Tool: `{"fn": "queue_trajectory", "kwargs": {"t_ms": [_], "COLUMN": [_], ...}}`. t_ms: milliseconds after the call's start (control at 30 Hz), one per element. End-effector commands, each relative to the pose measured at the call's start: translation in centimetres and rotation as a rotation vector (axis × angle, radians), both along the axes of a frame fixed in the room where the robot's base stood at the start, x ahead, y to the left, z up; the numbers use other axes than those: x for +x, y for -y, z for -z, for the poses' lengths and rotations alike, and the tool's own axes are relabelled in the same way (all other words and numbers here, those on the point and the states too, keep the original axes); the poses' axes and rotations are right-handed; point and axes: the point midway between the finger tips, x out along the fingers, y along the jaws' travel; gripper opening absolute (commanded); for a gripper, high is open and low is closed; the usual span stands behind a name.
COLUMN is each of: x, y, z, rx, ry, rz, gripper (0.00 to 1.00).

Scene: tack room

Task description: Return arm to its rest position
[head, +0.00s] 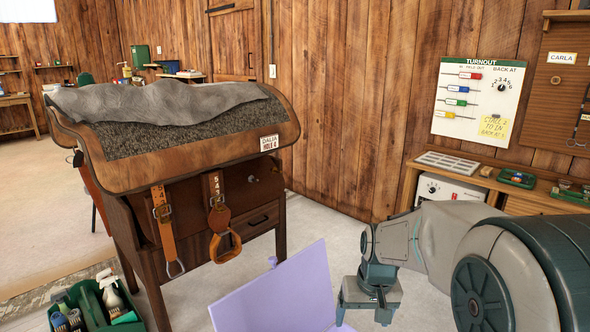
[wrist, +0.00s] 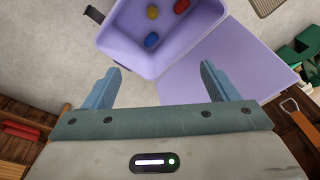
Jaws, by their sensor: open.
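My gripper (head: 369,296) hangs from my arm at the lower right of the head view, pointing down. In the wrist view its two fingers (wrist: 160,82) stand wide apart with nothing between them. A lavender box (wrist: 190,46) lies beyond the fingertips in the wrist view, with its lid (wrist: 252,75) swung open. The lid also shows in the head view (head: 285,292), left of my gripper. Inside the box are a yellow piece (wrist: 152,12), a red piece (wrist: 182,6) and a blue piece (wrist: 152,39). The head view hides the box's inside.
A wooden saddle stand (head: 190,205) with a grey cover and hanging straps stands at the left. A green caddy (head: 92,305) with bottles is at lower left. A shelf (head: 409,188) with trays runs along the right wall below a turnout board (head: 478,100).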

Motion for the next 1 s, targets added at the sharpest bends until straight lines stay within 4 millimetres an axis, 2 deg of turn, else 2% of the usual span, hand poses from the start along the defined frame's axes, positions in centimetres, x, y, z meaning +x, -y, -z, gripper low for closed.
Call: {"fn": "queue_trajectory", "kwargs": {"t_ms": [33, 100, 300, 500, 700, 833, 1000], "x": [-1.1, -2.6, -6.8, -11.0, -14.3, -15.4, -15.9], "y": [0.0, 0.0, 0.0, 0.1, 0.3, 0.5, 0.5], "z": [-3.1, -5.3, -11.3, -16.5, -19.7, -20.4, -20.4], "rx": [0.001, 0.001, -0.007, -0.023, -0.041, -0.049, -0.052], "ry": [0.012, 0.023, 0.057, 0.090, 0.117, 0.125, 0.127], "rz": [0.002, 0.004, 0.012, 0.020, 0.028, 0.032, 0.034], "gripper": [0.81, 0.81, 0.81, 0.81, 0.81, 0.81, 0.81]}}
